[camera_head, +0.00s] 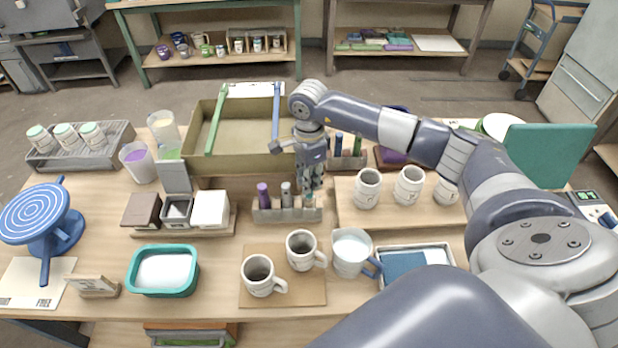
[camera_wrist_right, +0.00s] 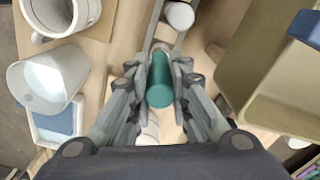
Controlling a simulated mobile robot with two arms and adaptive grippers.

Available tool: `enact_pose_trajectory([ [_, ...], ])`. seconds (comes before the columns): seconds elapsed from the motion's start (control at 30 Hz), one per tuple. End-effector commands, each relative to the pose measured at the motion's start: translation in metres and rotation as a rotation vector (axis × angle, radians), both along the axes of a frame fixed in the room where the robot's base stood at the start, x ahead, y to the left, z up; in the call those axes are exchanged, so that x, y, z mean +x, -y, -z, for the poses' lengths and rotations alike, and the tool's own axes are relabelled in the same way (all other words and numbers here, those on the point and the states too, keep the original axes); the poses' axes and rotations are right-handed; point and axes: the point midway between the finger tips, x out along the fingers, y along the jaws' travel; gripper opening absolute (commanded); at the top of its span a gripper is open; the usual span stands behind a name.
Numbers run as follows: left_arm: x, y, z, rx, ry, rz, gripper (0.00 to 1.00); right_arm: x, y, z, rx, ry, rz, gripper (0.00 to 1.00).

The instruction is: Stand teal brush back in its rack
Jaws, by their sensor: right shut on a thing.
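My right gripper (camera_head: 312,180) points down at the right end of the front rack and is shut on the teal brush. In the right wrist view the teal brush's thick round handle (camera_wrist_right: 159,80) sits between the fingers of the gripper (camera_wrist_right: 160,85). The front wooden rack (camera_head: 272,214) holds a purple-handled brush (camera_head: 263,194) and a grey-handled brush (camera_head: 286,194) upright. The brush in my gripper is at or just over the rack's right end; I cannot tell whether its lower end is in a slot. My left gripper is not in view.
A second rack (camera_head: 347,162) with upright tools stands behind my right gripper. White cups (camera_head: 367,188) stand on a board to the right. Two mugs (camera_head: 301,250) and a pitcher (camera_head: 352,254) stand in front. A large olive bin (camera_head: 197,168) lies behind.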

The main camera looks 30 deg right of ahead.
Motion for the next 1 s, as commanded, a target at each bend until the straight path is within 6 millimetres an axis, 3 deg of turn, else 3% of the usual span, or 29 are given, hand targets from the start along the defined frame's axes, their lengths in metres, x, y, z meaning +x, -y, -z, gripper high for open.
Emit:
enact_pose_trajectory([
  [0.57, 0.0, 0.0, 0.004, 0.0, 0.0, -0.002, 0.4, 0.0, 0.0, 0.005, 0.0, 0.0, 0.0, 0.0],
  [1.0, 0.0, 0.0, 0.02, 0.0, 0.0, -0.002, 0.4, 0.0, 0.0, 0.022, 0.0, 0.0, 0.0, 0.0],
])
